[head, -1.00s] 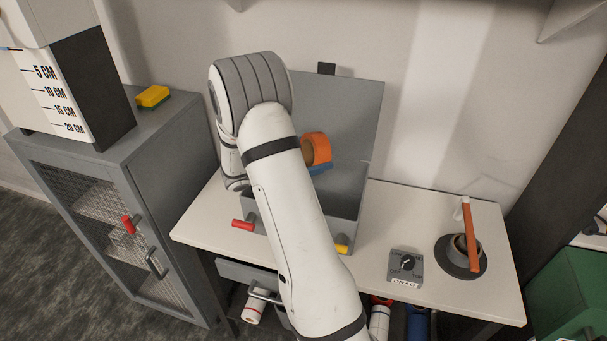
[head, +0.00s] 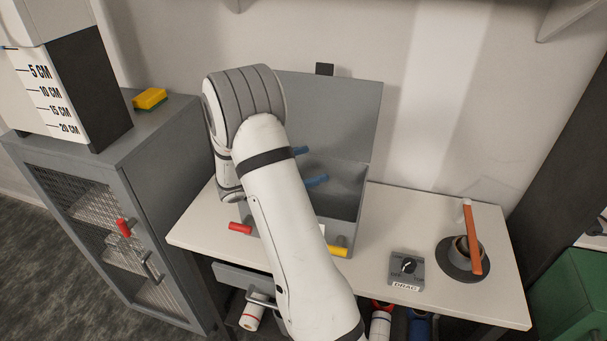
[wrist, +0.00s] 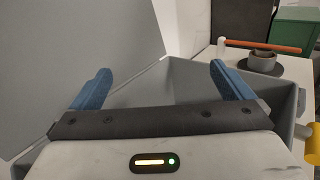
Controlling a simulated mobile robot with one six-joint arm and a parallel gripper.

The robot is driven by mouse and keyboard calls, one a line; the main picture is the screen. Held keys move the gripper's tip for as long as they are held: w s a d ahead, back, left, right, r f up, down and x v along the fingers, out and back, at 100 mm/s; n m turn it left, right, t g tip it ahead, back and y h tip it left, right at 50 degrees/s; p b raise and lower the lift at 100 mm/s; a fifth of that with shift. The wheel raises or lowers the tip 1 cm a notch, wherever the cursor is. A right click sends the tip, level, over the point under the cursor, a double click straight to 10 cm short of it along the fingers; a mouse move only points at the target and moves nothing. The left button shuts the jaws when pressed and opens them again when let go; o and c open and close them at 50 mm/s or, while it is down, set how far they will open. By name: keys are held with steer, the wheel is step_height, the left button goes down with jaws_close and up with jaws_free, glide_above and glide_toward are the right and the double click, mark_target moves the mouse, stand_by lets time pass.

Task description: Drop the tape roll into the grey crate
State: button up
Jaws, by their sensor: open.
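The grey crate (head: 346,205) stands on the bench with its lid (head: 340,110) raised against the wall. My gripper (head: 310,166) is above the crate's opening, its two blue fingers apart with nothing between them. In the wrist view my gripper (wrist: 160,72) is also open and empty, with the crate's side wall (wrist: 278,88) beyond it. The tape roll does not show in either current view. My arm and gripper body hide much of the crate's inside.
A yellow sponge (head: 150,98) lies on the grey cabinet (head: 165,140). The bench right of the crate is partly clear.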

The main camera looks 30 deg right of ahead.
steer(key=w+a+b, duration=0.1)
steer(key=a, duration=0.5)
steer(key=shift+a+b, duration=0.35)
